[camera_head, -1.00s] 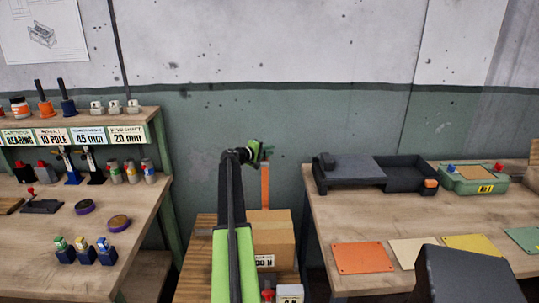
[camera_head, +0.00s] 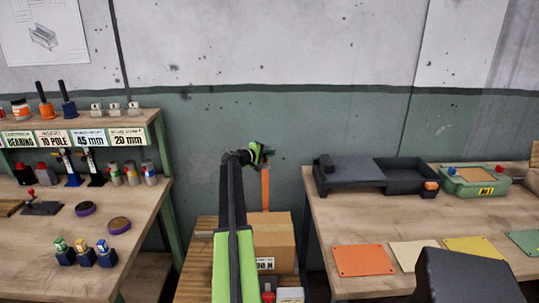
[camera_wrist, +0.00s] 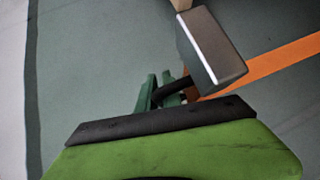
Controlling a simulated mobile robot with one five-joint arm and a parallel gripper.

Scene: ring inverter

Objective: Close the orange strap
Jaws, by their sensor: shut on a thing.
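The orange strap (camera_head: 265,188) stands nearly upright above a cardboard box (camera_head: 272,240), its lower end at the box's top. My gripper (camera_head: 266,154) is at the strap's upper end, well above the box, and is shut on the strap. In the wrist view the orange strap (camera_wrist: 272,64) runs from the right edge toward my green fingers (camera_wrist: 162,92). A grey metal block (camera_wrist: 210,50) lies in front of the strap there and hides part of it. The exact grip is partly hidden.
A workbench (camera_head: 60,215) with tools and parts stands left. Another bench (camera_head: 325,215) on the right carries a black tray (camera_head: 405,178), a green case (camera_head: 475,182) and coloured plates. The green wall (camera_head: 220,120) is behind my gripper.

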